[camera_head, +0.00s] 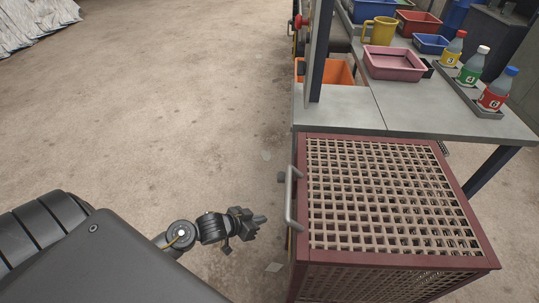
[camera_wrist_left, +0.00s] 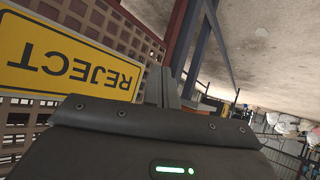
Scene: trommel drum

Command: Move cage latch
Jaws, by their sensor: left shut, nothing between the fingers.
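The cage (camera_head: 385,195) is a dark red box with a tan lattice top and sides, at the lower right of the head view. A grey bar (camera_head: 290,198), a handle or the latch, stands out from its left side. My left gripper (camera_head: 262,219) is just left of this bar, apart from it, shut and empty. In the left wrist view its shut fingers (camera_wrist_left: 163,86) point toward the cage's lattice (camera_wrist_left: 100,28) and frame. A yellow REJECT sign (camera_wrist_left: 65,60) is on that lattice. I cannot make out a separate latch. My right gripper is not in view.
A grey table (camera_head: 350,112) stands behind the cage with a pink tray (camera_head: 394,64), a yellow mug (camera_head: 380,31) and bottles (camera_head: 493,90). An orange bin (camera_head: 338,72) is at its left. The concrete floor left of the cage is clear.

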